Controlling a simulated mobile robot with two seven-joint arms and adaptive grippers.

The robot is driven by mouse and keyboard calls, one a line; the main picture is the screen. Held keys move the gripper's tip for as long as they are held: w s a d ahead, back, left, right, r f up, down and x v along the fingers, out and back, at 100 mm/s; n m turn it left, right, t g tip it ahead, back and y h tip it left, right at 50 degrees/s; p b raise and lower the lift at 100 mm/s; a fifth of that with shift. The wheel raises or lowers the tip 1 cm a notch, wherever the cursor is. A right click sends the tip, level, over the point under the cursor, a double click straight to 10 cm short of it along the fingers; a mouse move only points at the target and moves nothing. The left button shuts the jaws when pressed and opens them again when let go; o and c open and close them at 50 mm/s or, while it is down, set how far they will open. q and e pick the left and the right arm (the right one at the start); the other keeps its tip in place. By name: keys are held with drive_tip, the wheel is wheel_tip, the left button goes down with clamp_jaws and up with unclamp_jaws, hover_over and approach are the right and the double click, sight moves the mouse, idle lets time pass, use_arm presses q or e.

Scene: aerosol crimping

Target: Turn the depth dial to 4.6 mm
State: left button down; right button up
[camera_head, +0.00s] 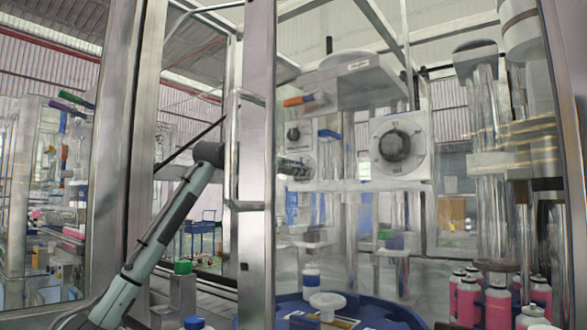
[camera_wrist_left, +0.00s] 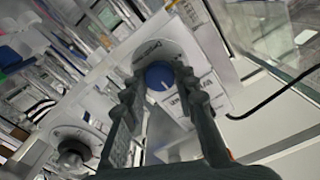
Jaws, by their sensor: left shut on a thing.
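In the left wrist view, a round blue dial (camera_wrist_left: 159,75) with a pale pointer mark sits on a white labelled plate (camera_wrist_left: 208,92). The print and scale are too small to read, so I cannot tell its setting. My left gripper (camera_wrist_left: 162,88) has its two fingers on either side of the blue dial and is shut on it. In the head view, my left arm comes in from the lower left and my left gripper (camera_head: 294,168) is at the machine front, beneath a small dark knob (camera_head: 293,134). The blue dial is hidden there. My right gripper is not in view.
A larger dark knob (camera_head: 395,146) is on a white panel to the right; a dark knob (camera_wrist_left: 74,152) also shows in the wrist view. A metal post (camera_head: 258,220) stands beside my arm. Below are a blue turntable (camera_head: 395,311) and several pink cans (camera_head: 498,305).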

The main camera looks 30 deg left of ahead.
use_arm(q)
drive_tip(key=shift+n, duration=0.3)
drive_tip(key=n, duration=1.7)
drive_tip(key=shift+f, duration=0.1)
idle(0.3)
drive_tip(key=c, duration=1.2)
unclamp_jaws()
drive_tip(key=shift+a, duration=0.1)
drive_tip(key=s, duration=0.4)
drive_tip(key=s+a, duration=0.1)
drive_tip(key=s, duration=0.7)
drive_tip(key=shift+a, duration=0.3)
